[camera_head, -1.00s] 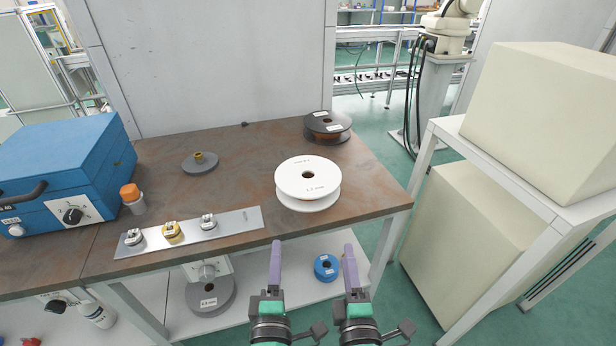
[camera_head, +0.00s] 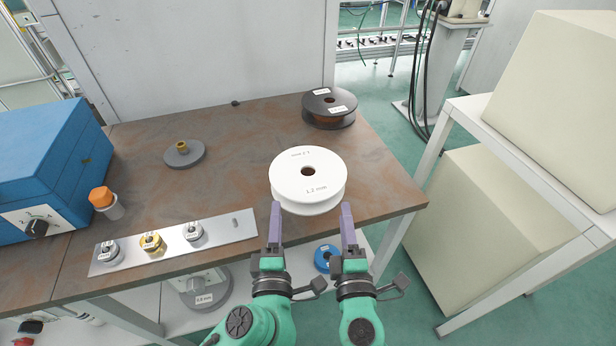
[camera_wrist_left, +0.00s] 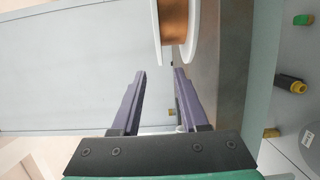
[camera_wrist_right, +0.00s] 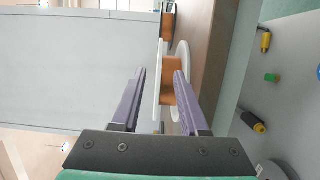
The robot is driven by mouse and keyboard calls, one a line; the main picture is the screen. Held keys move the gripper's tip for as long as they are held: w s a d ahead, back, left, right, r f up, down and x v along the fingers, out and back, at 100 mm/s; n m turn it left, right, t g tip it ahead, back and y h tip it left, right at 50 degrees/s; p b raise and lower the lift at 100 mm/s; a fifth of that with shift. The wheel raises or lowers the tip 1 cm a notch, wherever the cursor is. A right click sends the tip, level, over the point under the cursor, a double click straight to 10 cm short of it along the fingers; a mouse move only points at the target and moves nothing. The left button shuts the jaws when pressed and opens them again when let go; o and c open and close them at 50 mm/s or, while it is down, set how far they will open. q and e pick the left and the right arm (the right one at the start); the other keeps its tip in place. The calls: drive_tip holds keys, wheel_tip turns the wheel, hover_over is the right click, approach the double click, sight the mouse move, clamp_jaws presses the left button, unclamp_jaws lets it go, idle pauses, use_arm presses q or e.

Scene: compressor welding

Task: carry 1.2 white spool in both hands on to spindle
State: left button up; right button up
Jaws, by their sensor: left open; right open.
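The white spool (camera_head: 308,172), marked 1.2 mm, lies flat on the brown bench top near its front right edge. Its copper winding shows between two white flanges in the left wrist view (camera_wrist_left: 174,22) and the right wrist view (camera_wrist_right: 168,92). My left gripper (camera_head: 276,207) is open and empty at the spool's near left side. My right gripper (camera_head: 347,207) is open at its near right side. Both point forward at the rim; contact cannot be told. A grey disc with a brass post (camera_head: 183,154), seemingly the spindle, stands on the bench to the left.
A dark spool (camera_head: 329,109) lies behind the white one. A metal strip (camera_head: 172,243) with small rollers lies along the front edge. An orange-capped bottle (camera_head: 104,201) and blue machine (camera_head: 45,165) stand left. Bench between spindle and white spool is clear.

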sight(280, 170)
use_arm(q)
drive_tip(key=w, duration=1.4)
drive_tip(key=shift+w+a, duration=0.2)
drive_tip(key=shift+a, duration=0.15)
use_arm(e)
drive_tip(key=w, duration=1.4)
drive_tip(key=shift+w+a+f, duration=0.1)
drive_tip(key=shift+w+a, duration=0.1)
drive_tip(key=shift+a, duration=0.2)
use_arm(q)
clamp_jaws()
use_arm(e)
clamp_jaws()
